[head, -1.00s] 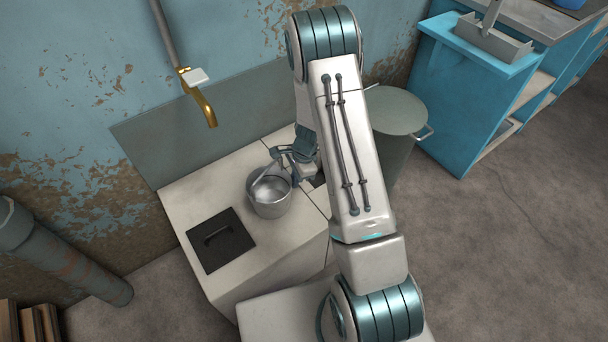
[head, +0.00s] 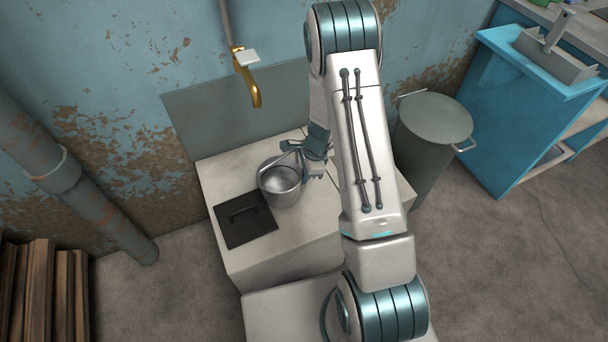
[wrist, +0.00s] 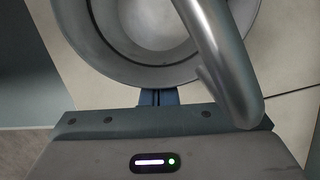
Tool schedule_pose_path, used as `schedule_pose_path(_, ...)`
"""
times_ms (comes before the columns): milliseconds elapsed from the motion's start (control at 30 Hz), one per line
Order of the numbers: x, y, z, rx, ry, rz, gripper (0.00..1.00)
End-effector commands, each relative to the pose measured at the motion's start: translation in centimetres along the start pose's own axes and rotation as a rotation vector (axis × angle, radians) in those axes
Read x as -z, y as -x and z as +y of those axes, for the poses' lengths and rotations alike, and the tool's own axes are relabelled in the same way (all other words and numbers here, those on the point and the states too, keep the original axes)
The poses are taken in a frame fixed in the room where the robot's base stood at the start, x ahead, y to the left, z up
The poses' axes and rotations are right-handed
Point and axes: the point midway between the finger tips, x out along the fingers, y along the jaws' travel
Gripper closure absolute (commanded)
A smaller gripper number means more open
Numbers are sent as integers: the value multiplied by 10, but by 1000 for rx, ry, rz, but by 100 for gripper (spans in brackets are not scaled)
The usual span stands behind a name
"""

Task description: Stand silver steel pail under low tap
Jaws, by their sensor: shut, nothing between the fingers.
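The silver steel pail (head: 281,188) stands upright on the pale counter (head: 232,165), right of a black lid. Its raised handle leans toward my gripper. The brass tap (head: 250,88) is on the wall above and behind; in the head view its spout is up and left of the pail, and I cannot tell whether the pail is directly below it. My gripper (head: 303,154) is at the pail's back right side, shut and empty. In the wrist view the shut fingers (wrist: 158,97) are close by the pail's rim (wrist: 105,62), and the thick handle (wrist: 222,60) crosses to their right.
The black lid (head: 244,220) with a handle lies flat on the counter. A grey bin (head: 436,120) stands to the right, with a blue bench (head: 492,100) beyond it. A thick pipe (head: 85,190) and wooden boards (head: 45,295) are at left.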

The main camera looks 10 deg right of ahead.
Motion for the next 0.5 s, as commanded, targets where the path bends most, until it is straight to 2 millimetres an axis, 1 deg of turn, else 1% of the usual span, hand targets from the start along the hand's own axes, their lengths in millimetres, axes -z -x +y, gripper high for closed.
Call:
schedule_pose_path(133, -6, -1, 0, 2, -6, 0, 100)
schedule_pose_path(500, -1, 0, 0, 3, -8, 0, 100)
